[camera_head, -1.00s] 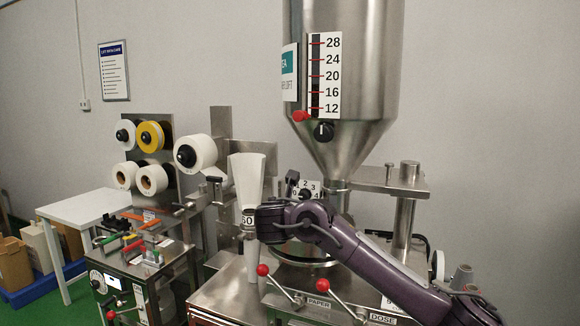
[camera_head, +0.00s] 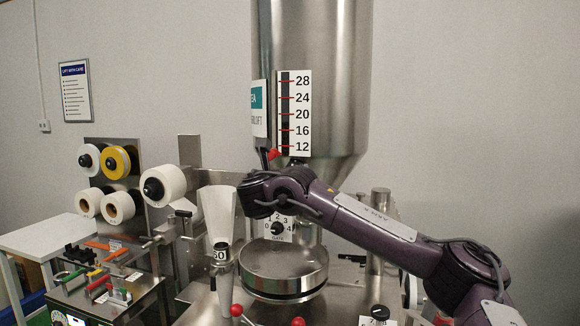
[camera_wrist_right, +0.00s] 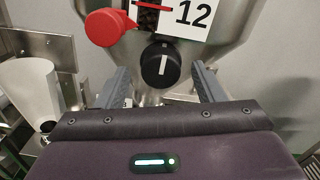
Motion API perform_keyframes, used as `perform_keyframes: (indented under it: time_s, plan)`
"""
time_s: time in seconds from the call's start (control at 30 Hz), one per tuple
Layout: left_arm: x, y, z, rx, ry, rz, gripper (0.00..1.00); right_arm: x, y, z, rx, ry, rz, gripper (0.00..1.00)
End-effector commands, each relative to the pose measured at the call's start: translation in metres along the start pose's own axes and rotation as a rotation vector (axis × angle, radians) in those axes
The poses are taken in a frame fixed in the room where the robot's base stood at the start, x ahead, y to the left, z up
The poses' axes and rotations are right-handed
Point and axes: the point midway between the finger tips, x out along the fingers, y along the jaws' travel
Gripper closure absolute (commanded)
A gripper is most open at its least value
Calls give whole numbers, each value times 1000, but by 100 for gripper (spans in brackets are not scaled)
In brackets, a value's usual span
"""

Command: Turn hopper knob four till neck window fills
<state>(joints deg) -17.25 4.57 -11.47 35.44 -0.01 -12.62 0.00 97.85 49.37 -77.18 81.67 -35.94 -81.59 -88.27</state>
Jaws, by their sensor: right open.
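The steel hopper (camera_head: 315,45) carries a white scale (camera_head: 302,115) beside a narrow dark sight window (camera_head: 285,105), with a red pointer (camera_head: 273,154) near 12. In the right wrist view, a black knob (camera_wrist_right: 160,64) with an upright white mark sits below the scale. My right gripper (camera_wrist_right: 161,84) is open, its fingers either side of the knob and seemingly short of it. In the head view my right gripper (camera_head: 270,190) covers the area below the scale, hiding its fingertips. A black gate dial (camera_head: 278,228) numbered 0 to 4 sits lower. My left gripper is not in view.
Red-knobbed levers (camera_head: 237,310) stand in front. Paper rolls (camera_head: 163,186) are mounted left. The red pointer (camera_wrist_right: 105,27) is close to my left-hand finger.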

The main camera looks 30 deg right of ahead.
Motion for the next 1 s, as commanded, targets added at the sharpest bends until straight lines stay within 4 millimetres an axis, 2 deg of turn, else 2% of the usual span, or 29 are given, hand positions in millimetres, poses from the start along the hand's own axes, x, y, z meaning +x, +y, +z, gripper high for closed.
perform_keyframes:
  time_s: [0.2, 0.47, 0.8, 1.0]
  plan:
    - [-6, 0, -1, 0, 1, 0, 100, 11, -1, 1, 1, -1, -1, 38]
    - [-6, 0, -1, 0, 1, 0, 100, 11, -1, 0, 1, -1, -1, 39]
    - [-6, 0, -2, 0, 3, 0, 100, 11, -1, 0, 1, -1, -1, 82]
    - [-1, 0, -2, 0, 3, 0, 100, 11, 0, -2, 15, -1, -1, 82]
